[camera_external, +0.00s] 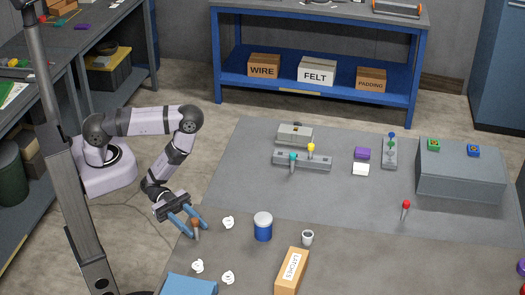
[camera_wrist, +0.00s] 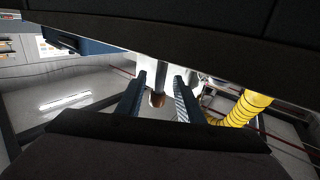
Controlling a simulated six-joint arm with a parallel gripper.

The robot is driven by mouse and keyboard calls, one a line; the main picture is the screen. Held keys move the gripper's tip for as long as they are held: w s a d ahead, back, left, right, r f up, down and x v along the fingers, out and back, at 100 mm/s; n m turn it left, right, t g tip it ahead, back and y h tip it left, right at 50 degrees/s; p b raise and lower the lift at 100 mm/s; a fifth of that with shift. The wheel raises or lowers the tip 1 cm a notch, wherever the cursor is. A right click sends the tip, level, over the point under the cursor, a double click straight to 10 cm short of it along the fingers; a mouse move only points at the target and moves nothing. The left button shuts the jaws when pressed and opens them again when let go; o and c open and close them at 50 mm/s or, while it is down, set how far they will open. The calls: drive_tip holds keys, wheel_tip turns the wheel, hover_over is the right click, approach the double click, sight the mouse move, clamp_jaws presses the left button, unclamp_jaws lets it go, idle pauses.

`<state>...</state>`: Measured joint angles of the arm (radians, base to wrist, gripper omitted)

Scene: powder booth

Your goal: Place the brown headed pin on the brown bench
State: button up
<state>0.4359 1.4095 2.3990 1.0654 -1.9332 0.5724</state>
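The brown-headed pin (camera_external: 196,229) is at the near left edge of the grey work surface (camera_external: 350,222), between my gripper's fingers. In the wrist view its brown head (camera_wrist: 157,101) shows between the two fingers, with a gap on both sides. My gripper (camera_external: 197,226) has blue fingers and reaches down around the pin; its fingers (camera_wrist: 160,82) are apart in the wrist view. Whether the pin's lower end touches the surface is hard to tell. I cannot make out a clearly brown bench.
White crumpled pieces (camera_external: 228,223), a blue can (camera_external: 263,227), a cup (camera_external: 307,238) and a LATCHES box (camera_external: 291,271) stand nearby. A grey bar with pins (camera_external: 301,160), a red-headed pin (camera_external: 405,210) and a grey block (camera_external: 460,175) lie farther off.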

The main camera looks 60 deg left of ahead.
drive_tip(key=shift+d, duration=0.15)
drive_tip(key=shift+w+d+r+p, duration=0.1)
drive_tip(key=shift+w+d, duration=0.05)
drive_tip(key=shift+d, duration=0.7)
drive_tip(key=shift+w+d+r+p, duration=0.1)
drive_tip(key=shift+w+d, duration=0.05)
drive_tip(key=shift+d, duration=0.65)
drive_tip(key=shift+w+d+p, duration=0.1)
drive_tip(key=shift+w+d, duration=0.05)
drive_tip(key=shift+d, duration=0.7)
clamp_jaws()
